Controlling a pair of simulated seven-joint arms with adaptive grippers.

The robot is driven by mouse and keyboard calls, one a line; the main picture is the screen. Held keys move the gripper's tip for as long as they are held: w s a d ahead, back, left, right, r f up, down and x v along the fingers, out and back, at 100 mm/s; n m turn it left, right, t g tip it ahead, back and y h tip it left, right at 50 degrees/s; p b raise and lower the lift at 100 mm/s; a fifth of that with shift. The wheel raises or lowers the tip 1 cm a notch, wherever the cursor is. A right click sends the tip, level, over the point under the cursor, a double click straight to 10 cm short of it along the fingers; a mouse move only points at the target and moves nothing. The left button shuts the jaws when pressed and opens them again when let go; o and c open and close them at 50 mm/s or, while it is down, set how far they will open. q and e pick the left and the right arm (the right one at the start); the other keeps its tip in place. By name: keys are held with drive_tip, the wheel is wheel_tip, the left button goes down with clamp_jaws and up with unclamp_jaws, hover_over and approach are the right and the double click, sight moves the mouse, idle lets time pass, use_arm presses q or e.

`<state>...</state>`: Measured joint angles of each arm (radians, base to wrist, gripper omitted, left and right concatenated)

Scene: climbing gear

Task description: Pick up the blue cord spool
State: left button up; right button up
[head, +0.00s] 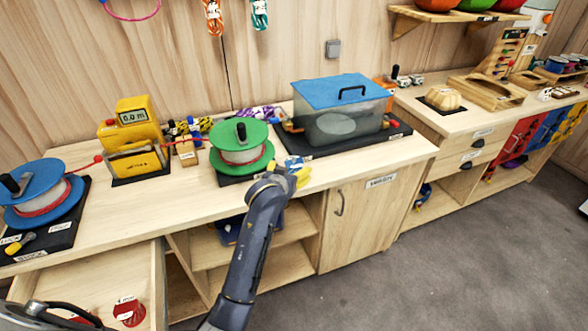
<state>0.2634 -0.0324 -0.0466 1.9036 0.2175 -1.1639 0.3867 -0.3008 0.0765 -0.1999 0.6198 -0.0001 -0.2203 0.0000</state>
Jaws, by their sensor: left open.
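A blue spool (23,208) with a black knob stands on a black base at the left end of the workbench. The cord wound on it looks red and white. Whether the fingertips touch anything there is hard to tell.
A yellow meter (137,127) reading 0.0 m stands between the two spools. An open drawer (95,280) juts out below the blue spool. The bench top (110,210) in front of the meter is clear. Another counter (470,118) with wooden trays continues at right.

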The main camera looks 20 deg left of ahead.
sight(294, 166)
use_arm(q)
drive_tip(key=shift+x, duration=2.6)
drive_tip(key=shift+c, duration=0.2)
drive_tip(key=c, duration=1.3)
